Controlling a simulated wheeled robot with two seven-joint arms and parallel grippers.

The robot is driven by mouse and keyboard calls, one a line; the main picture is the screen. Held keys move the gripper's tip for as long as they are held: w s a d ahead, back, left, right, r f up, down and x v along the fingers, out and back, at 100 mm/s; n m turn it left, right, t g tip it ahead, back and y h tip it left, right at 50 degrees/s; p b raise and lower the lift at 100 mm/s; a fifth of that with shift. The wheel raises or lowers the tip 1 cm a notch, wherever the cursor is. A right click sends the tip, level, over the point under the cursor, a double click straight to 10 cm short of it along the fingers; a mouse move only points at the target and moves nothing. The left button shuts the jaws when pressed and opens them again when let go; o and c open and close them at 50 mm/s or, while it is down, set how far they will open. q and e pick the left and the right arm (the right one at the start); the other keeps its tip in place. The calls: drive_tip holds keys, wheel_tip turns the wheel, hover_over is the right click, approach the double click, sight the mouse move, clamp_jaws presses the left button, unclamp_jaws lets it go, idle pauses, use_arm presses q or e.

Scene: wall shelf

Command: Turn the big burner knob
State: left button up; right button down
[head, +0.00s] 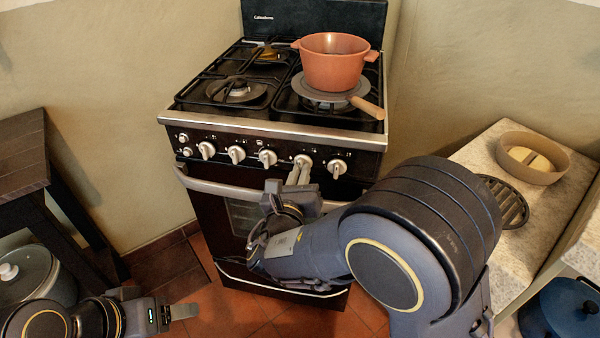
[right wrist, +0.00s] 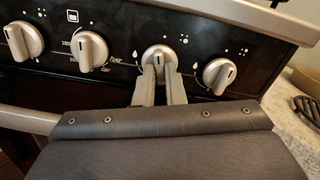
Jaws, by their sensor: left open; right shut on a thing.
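The stove's front panel (head: 250,142) carries a row of silver knobs. My right gripper (head: 299,172) reaches up to the second large knob from the right (head: 303,160). In the right wrist view, its two fingers (right wrist: 160,72) close on the grip bar of that knob (right wrist: 160,55), one on each side. The bar looks about upright; its exact angle is partly hidden by the fingers. The rightmost knob (right wrist: 219,75) stands free beside them. My left gripper (head: 174,312) is open and empty, low at the left, away from the stove.
The oven handle (head: 225,188) runs below the knobs. A counter (head: 480,150) stands right, a dark table (head: 22,160) left.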

drive_tip(key=shift+d+r+n+p, duration=0.1)
drive_tip(key=shift+n+p, duration=3.15)
drive_tip(key=shift+p, duration=0.9)
drive_tip(key=shift+r+n+p, duration=0.1)
drive_tip(key=shift+n+p, duration=3.15)
drive_tip(key=shift+p, duration=0.85)
drive_tip(key=c, duration=1.5)
unclamp_jaws()
drive_tip(key=shift+s, duration=0.15)
drive_tip(key=v, duration=0.7)
drive_tip(key=shift+s, duration=0.3)
